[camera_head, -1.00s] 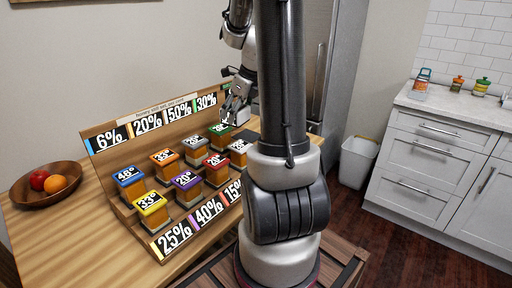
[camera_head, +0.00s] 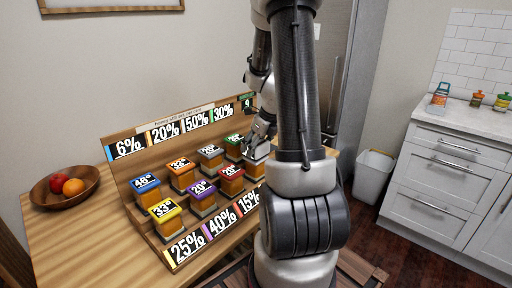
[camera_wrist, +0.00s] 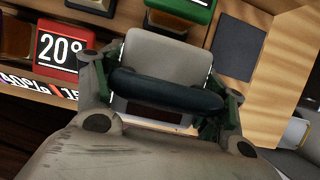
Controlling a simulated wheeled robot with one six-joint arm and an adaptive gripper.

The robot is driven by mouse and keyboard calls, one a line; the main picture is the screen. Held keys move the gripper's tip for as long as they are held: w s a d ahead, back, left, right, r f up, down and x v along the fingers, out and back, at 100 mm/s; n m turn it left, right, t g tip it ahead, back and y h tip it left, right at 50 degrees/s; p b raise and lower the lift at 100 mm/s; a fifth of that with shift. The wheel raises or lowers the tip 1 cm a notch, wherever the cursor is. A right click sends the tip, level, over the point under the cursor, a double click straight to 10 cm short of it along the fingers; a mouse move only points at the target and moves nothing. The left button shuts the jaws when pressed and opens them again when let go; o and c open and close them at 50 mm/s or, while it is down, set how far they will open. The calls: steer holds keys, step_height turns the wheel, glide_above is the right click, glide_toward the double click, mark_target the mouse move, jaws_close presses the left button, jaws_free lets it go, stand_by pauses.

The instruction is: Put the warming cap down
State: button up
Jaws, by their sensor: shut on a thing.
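My gripper (camera_wrist: 165,92) is shut on a pale grey, rounded-square piece that I take as the warming cap (camera_wrist: 160,55). A dark curved band crosses in front of the cap in the wrist view and hides its lower part. In the head view my gripper (camera_head: 262,137) is low over the right end of the stepped wooden rack (camera_head: 120,163), and the cap shows there as a pale piece (camera_head: 255,153) below the fingers. I cannot tell whether the cap touches what is under it.
Jars with coloured lids stand in two rows, among them a red-lidded jar (camera_wrist: 62,50) and a green-lidded jar (camera_wrist: 185,8) close to my gripper. A dark square pad (camera_wrist: 238,48) right of the cap is empty. A fruit bowl (camera_head: 88,193) stands at left.

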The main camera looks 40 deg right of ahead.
steer(key=shift+f, duration=0.2)
steer(key=shift+f, duration=0.1)
steer(key=o, duration=1.4)
steer(key=shift+o, duration=0.2)
steer(key=a+v, duration=0.1)
steer(key=v, duration=1.1)
steer(key=s+a+r+n, duration=0.5)
steer(key=a+r+n, duration=0.2)
steer(key=a+n, duration=0.6)
steer(key=s+a+r+n, duration=0.1)
steer(key=s+n, duration=0.4)
steer(key=n, duration=0.5)
steer(key=s+a+n, duration=0.3)
steer(key=s+n, duration=0.3)
steer(key=n, duration=0.5)
steer(key=shift+r+h, duration=0.3)
steer(key=shift+r, duration=0.1)
